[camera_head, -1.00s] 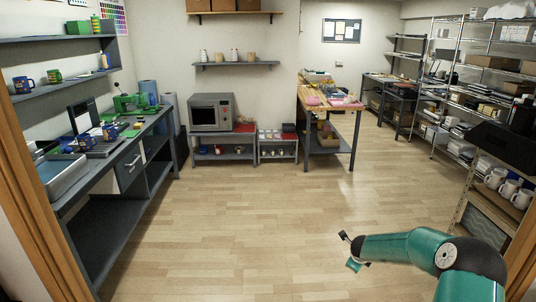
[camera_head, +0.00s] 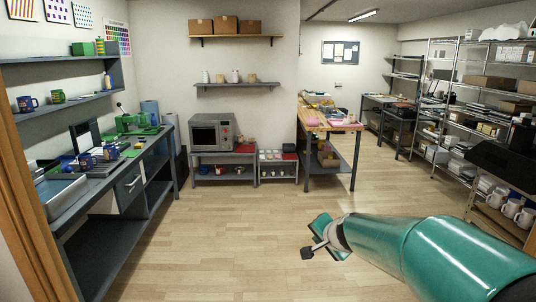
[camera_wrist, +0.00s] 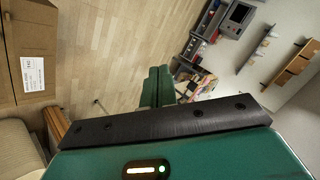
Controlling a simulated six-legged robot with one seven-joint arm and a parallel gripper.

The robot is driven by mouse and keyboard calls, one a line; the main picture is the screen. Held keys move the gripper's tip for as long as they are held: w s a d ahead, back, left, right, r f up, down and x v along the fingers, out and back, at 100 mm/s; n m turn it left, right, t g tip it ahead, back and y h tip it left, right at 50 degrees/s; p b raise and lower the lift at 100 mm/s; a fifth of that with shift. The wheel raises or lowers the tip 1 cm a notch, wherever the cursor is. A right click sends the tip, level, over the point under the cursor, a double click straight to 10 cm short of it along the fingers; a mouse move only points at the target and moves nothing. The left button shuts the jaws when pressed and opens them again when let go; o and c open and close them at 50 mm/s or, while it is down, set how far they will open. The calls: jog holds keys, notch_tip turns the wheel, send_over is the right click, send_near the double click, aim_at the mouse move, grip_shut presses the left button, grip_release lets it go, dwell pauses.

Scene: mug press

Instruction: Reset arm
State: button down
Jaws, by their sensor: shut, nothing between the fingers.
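My arm comes in from the lower right of the head view, with its green forearm pointing left over the wooden floor. My gripper (camera_head: 316,236) is at its end, shut and empty, and touches nothing. In the wrist view my gripper's green fingers (camera_wrist: 157,88) are together in the middle, past a dark bar, with floor and a tilted room behind them.
A workbench (camera_head: 110,172) with mugs and a green machine runs along the left. A microwave (camera_head: 212,132) stands at the back, and a wooden-topped table (camera_head: 322,124) right of it. Metal shelves with white mugs (camera_head: 511,208) line the right. The middle floor is clear. A cardboard box (camera_wrist: 25,50) shows in the wrist view.

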jog(key=s+a+r+n+g, duration=0.1)
jog(key=s+r+n, duration=0.15)
jog(key=s, duration=0.45)
jog(key=s+a+r+n+g, duration=0.1)
jog(key=s+r+n, duration=0.15)
jog(key=s, duration=0.45)
jog(key=s+d+f+n+g+h, duration=0.1)
jog(key=s+d+n, duration=0.1)
jog(key=s, duration=0.7)
jog(key=s+d+f+n+g+h, duration=0.1)
jog(key=s+n, duration=0.1)
jog(key=s, duration=0.7)
jog(key=shift+d+f, duration=0.15)
jog(key=shift+d, duration=0.25)
